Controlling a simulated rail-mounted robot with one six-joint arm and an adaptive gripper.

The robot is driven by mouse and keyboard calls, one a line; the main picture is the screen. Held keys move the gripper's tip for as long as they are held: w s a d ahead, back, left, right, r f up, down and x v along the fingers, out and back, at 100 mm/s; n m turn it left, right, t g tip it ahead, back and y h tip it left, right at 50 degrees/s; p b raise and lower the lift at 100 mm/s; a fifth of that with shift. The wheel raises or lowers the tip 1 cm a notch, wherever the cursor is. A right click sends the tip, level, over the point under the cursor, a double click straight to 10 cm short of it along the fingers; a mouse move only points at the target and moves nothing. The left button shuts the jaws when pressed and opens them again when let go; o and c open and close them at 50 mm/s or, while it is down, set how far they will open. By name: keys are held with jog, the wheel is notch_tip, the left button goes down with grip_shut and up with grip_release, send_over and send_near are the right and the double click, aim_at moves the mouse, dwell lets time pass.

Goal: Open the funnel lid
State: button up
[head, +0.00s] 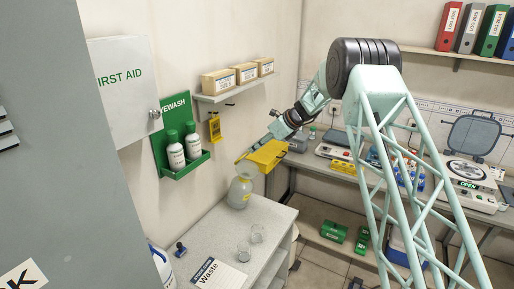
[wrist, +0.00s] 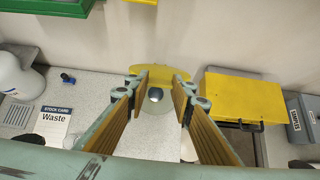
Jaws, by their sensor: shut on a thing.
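The yellow funnel lid (wrist: 160,73) stands raised at the funnel's far edge, so the inside of the funnel is uncovered. My gripper (wrist: 161,77) is shut on the lid, with a fingertip at each side of it. In the head view my gripper (head: 243,160) reaches down to the funnel, and its contact is too small to tell.
A yellow case (wrist: 243,98) with a dark handle is close to the right of my gripper. A green eyewash holder (head: 182,160) hangs on the wall at left. Two glass beakers (head: 257,233) and a waste card (head: 217,275) are on the bench front.

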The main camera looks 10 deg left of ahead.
jog(key=shift+r, duration=0.15)
dwell(0.6)
jog(key=o, duration=1.2)
jog(key=shift+c, duration=0.2)
jog(key=shift+d, duration=0.1)
jog(key=v, duration=1.1)
jog(key=shift+d+r, duration=0.25)
jog(key=shift+r, duration=0.1)
jog(key=shift+s, duration=0.1)
